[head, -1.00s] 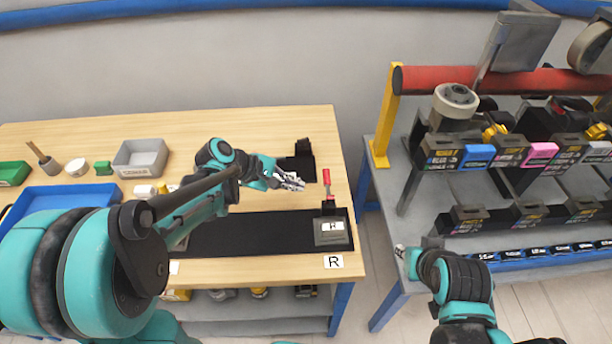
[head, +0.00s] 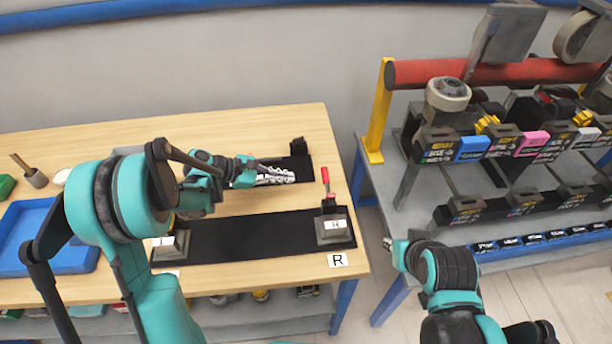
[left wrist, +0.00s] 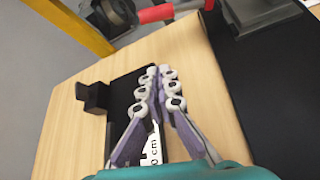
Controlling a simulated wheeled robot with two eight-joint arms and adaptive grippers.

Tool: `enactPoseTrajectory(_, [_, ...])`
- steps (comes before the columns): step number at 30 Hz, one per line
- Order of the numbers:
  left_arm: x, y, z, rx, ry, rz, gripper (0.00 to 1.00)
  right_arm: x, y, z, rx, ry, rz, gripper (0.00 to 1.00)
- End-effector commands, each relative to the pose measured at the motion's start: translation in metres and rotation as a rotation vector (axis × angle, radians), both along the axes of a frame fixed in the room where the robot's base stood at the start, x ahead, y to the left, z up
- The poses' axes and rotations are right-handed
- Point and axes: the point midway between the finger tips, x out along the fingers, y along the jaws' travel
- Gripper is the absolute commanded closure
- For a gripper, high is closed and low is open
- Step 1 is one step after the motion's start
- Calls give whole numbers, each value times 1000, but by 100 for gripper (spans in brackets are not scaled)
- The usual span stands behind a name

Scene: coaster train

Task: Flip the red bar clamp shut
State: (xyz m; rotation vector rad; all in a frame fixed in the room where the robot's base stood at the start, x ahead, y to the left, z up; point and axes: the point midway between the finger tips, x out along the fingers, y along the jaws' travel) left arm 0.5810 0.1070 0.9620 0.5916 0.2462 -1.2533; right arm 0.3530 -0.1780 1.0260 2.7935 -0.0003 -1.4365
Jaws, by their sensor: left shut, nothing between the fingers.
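The red bar clamp (head: 326,182) stands near the right end of the wooden table, its red handle upright. In the left wrist view my shut fingers (left wrist: 159,72) point away over that mat. A red bar at the top there looks like the clamp handle (left wrist: 154,13). My right gripper (head: 389,243) is at the right, away from the clamp; its jaws are too small to read.
A second grey block (head: 170,244) sits at the strip's left end. A small black block (head: 298,146) stands at the back of the smaller mat. A blue tray (head: 40,262) is at the left. A rack with a red roller (head: 500,72) stands right, across a gap.

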Motion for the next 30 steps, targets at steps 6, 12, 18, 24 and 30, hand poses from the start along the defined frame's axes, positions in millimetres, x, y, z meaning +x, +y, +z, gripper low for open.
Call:
enactPoseTrajectory(6, [10,-28,-19,0,-1,-4,100,0,0,-12,0,0,0,74])
enactPoseTrajectory(12, [23,-64,-41,1,-2,-5,100,0,0,-25,0,0,0,74])
enactPoseTrajectory(18, [26,-83,-33,2,-1,-2,100,0,0,-32,0,0,0,74])
enactPoseTrajectory(24, [21,-88,-14,2,-1,-1,100,0,0,-34,0,0,0,74])
enactPoseTrajectory(30, [20,-89,-9,1,-1,0,100,0,0,-34,0,0,0,74])
